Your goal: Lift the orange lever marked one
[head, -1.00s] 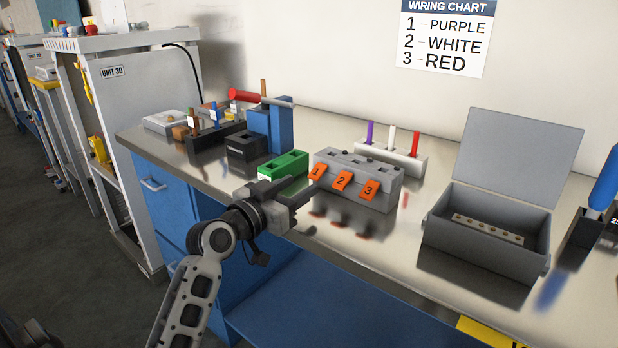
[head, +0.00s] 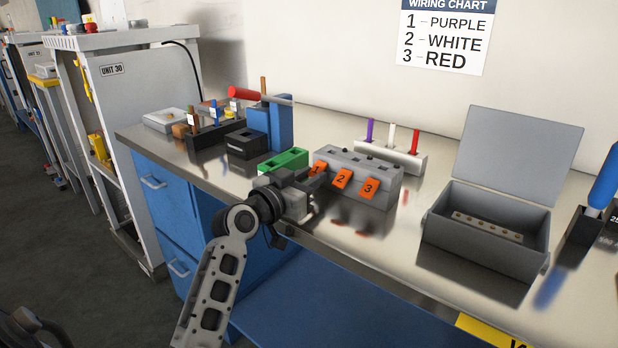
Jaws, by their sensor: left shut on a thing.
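The grey dispenser block (head: 384,178) stands on the metal bench with three orange levers on its front. The lever marked one (head: 320,166) is at the left end, partly hidden by my left gripper (head: 313,178). The levers marked two (head: 342,181) and three (head: 368,188) hang to its right, slanting down. My left gripper is shut on lever one, its fingers at the lever's lower part. My right gripper is not in view.
A green block (head: 284,161) stands close left of the dispenser. A white rack (head: 408,160) with purple, white and red rods is behind it. An open grey box (head: 483,250) stands at the right. Bench top between the dispenser and box is clear.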

